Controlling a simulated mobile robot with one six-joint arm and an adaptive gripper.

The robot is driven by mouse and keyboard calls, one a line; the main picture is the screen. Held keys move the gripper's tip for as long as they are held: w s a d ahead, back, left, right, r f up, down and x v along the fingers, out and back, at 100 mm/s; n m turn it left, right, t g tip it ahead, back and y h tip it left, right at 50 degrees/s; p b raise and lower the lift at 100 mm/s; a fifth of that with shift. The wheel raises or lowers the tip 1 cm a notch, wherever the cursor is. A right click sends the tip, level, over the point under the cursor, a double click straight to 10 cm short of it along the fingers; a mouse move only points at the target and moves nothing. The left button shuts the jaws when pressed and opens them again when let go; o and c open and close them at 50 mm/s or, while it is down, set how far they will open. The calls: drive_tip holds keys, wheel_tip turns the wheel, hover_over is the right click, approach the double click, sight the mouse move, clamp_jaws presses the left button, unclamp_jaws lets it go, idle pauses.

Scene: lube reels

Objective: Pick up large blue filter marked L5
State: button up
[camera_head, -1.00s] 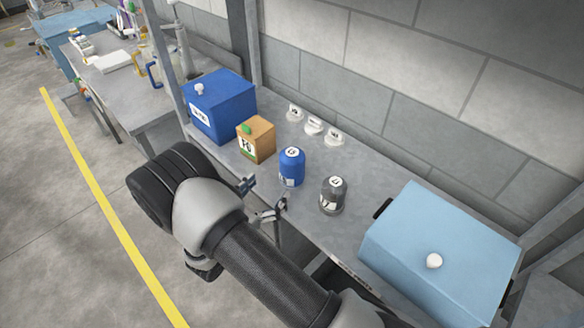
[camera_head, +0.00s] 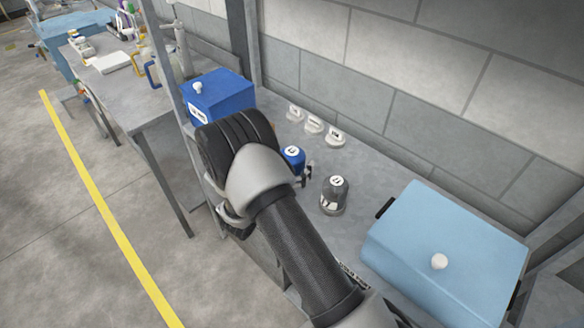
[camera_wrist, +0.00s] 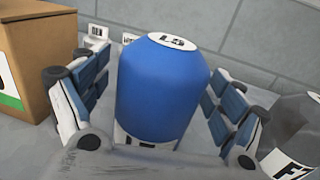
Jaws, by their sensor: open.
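The large blue filter (camera_wrist: 163,95) stands upright in the middle of the wrist view, with L5 on its white top label. In the head view the blue filter (camera_head: 292,157) is partly hidden behind my arm. My gripper (camera_wrist: 165,110) is open, with one padded finger on each side of the filter and a visible gap on both sides. In the head view one fingertip shows just right of the filter; the rest of the gripper is hidden by my arm.
A grey filter (camera_head: 334,195) stands close on the right, and a cardboard box (camera_wrist: 22,55) close on the left. Small white-labelled pieces (camera_head: 314,125) sit near the wall. A dark blue box (camera_head: 218,97) and a light blue box (camera_head: 445,255) flank the area.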

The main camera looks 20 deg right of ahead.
drive_tip(key=c, duration=1.5)
